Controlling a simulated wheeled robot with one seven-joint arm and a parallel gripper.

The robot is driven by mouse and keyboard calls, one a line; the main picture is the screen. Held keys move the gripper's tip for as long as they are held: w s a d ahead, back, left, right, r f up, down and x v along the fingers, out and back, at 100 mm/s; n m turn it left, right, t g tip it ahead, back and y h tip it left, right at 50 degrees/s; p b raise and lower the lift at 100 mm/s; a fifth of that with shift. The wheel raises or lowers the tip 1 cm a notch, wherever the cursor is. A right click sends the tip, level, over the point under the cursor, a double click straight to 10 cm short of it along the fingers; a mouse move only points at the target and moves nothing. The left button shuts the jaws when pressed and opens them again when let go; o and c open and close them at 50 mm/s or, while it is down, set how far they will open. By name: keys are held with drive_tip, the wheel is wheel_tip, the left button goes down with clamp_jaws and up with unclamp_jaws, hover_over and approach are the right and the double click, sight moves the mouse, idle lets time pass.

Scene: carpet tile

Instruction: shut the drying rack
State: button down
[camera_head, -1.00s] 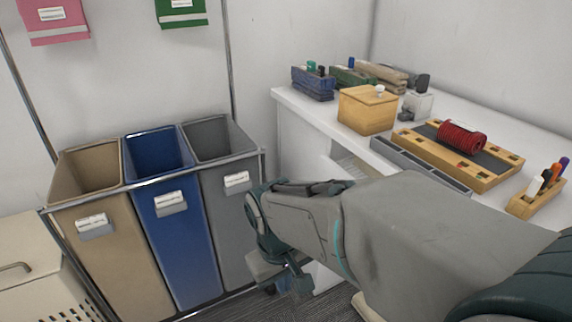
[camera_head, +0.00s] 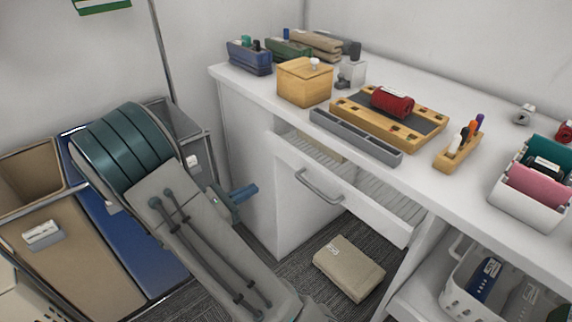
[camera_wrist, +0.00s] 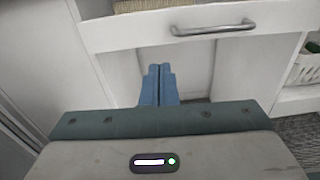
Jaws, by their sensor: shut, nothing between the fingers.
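The drying rack (camera_head: 347,191) is a white pull-out drawer with a slatted inside under the counter. It stands open, its front panel and grey bar handle (camera_head: 321,187) out from the cabinet. The wrist view shows its front (camera_wrist: 185,27) and handle (camera_wrist: 213,29) across the top. My gripper (camera_wrist: 159,70) is shut and empty, its blue fingers together, showing just below the drawer front and left of the handle's middle. In the head view my gripper (camera_head: 247,191) is left of the drawer and partly hidden behind my arm. I see no contact.
The counter (camera_head: 450,187) holds a wooden box (camera_head: 305,82), a grey tray (camera_head: 355,136) and a red spool (camera_head: 391,101). A beige package (camera_head: 348,267) lies on the carpet below the drawer. A white basket (camera_head: 458,288) is at right; bins (camera_head: 75,235) stand left.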

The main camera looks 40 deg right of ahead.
drive_tip(key=b, duration=0.2)
approach(294, 162)
drive_tip(key=shift+n, duration=0.3)
drive_tip(key=d, duration=0.7)
drive_tip(key=shift+f, duration=0.2)
drive_tip(key=shift+w+t, duration=0.1)
drive_tip(key=shift+t, duration=0.2)
